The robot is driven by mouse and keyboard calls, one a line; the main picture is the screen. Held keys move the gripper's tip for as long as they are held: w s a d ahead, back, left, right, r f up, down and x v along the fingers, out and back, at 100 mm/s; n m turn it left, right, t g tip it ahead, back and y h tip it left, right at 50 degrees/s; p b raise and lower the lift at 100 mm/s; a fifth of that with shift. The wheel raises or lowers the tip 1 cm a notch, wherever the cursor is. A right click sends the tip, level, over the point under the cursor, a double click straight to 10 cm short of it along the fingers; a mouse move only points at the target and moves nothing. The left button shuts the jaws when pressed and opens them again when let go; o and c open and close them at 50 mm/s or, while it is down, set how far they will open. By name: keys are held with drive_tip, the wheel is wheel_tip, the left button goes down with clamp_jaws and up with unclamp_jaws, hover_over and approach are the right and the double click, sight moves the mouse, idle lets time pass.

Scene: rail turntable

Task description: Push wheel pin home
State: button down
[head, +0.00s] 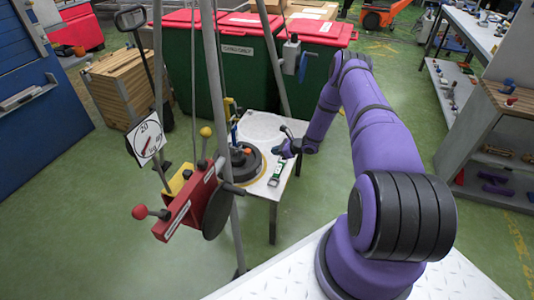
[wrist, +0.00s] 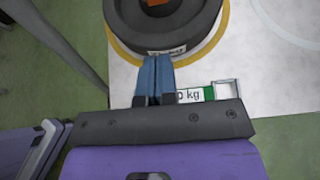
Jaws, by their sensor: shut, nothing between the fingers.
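My gripper (wrist: 155,68) is shut and empty, its blue fingers together at the near rim of a black round weight (wrist: 190,32). I cannot tell whether the fingertips touch that rim. In the head view my gripper (head: 279,149) is just right of the weight (head: 241,172), which lies on a small white table (head: 259,190). A dark wheel (head: 217,212) hangs beside a red bar (head: 180,212) with a red knob (head: 139,212) and a yellow-knobbed lever (head: 206,132). I cannot make out for certain which part is the wheel pin.
An orange piece (wrist: 157,3) sits at the weight's middle. A green-and-white kg tag (wrist: 195,95) lies beside my fingers. Grey tripod legs (head: 235,230) stand at the left of the table. Green bins (head: 235,70) with red lids stand behind. Green floor (head: 330,180) is clear.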

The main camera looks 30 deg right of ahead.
drive_tip(key=shift+v, duration=1.1)
